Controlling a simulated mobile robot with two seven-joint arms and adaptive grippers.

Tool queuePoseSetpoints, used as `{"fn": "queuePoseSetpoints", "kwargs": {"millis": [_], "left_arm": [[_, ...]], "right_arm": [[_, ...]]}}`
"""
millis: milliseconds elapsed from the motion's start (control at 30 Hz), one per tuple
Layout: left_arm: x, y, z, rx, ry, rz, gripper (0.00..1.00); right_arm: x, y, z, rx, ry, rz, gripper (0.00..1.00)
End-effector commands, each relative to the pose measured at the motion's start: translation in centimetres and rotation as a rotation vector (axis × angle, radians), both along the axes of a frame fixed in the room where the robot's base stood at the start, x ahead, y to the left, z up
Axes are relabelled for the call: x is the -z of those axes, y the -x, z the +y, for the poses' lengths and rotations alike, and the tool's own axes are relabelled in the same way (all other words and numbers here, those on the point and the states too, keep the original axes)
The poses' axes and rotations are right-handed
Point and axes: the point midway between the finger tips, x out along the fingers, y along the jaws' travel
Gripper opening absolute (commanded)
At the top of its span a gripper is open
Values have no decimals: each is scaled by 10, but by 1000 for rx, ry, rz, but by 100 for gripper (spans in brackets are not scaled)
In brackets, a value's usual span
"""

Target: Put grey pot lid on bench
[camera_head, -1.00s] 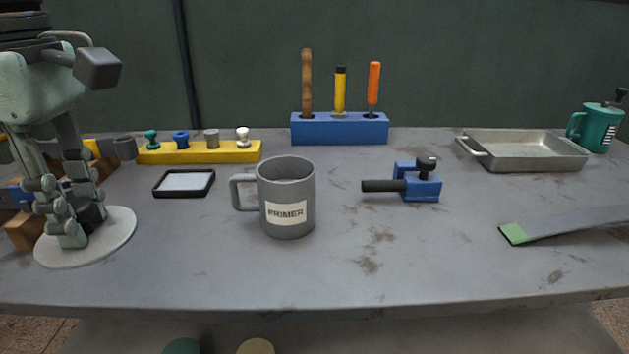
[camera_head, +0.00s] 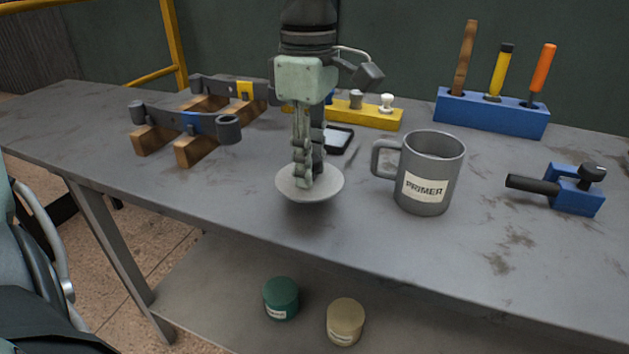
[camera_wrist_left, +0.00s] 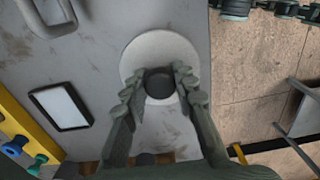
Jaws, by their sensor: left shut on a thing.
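The grey pot lid (camera_head: 286,187) is a pale round disc with a dark knob. My left gripper (camera_head: 308,180) points down and is shut on its knob, which shows between the fingers (camera_wrist_left: 160,85) in the left wrist view. The lid (camera_wrist_left: 140,55) is level, over the front part of the bench (camera_head: 240,222), with a shadow below it; a small gap seems to remain. In the wrist view its rim lies close to the bench's edge. My right gripper is not in view.
A grey PRIMER mug (camera_head: 432,165) stands right of the lid. A black-framed tablet (camera_head: 340,138) and a yellow rack (camera_head: 365,117) lie behind. Dark brackets on wooden blocks (camera_head: 195,150) stand left. A blue vise (camera_head: 575,190) is far right. Jars (camera_head: 281,298) stand on the lower shelf.

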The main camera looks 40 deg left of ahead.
Motion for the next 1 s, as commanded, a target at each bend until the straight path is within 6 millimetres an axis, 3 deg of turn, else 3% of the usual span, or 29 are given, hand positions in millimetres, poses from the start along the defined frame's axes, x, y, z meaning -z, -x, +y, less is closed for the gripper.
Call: {"fn": "queuePoseSetpoints", "kwargs": {"millis": [167, 467, 800, 967, 1000], "left_arm": [[8, -8, -2, 1, 0, 1, 0], [44, -7, -2, 1, 1, 2, 0], [46, -7, -2, 1, 1, -1, 0], [48, -7, -2, 0, 1, -1, 0], [47, -7, -2, 0, 1, 0, 32]], "right_arm": [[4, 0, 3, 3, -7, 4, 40], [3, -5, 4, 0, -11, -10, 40], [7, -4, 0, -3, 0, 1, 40], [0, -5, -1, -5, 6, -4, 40], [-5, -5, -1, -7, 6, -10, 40]]}}
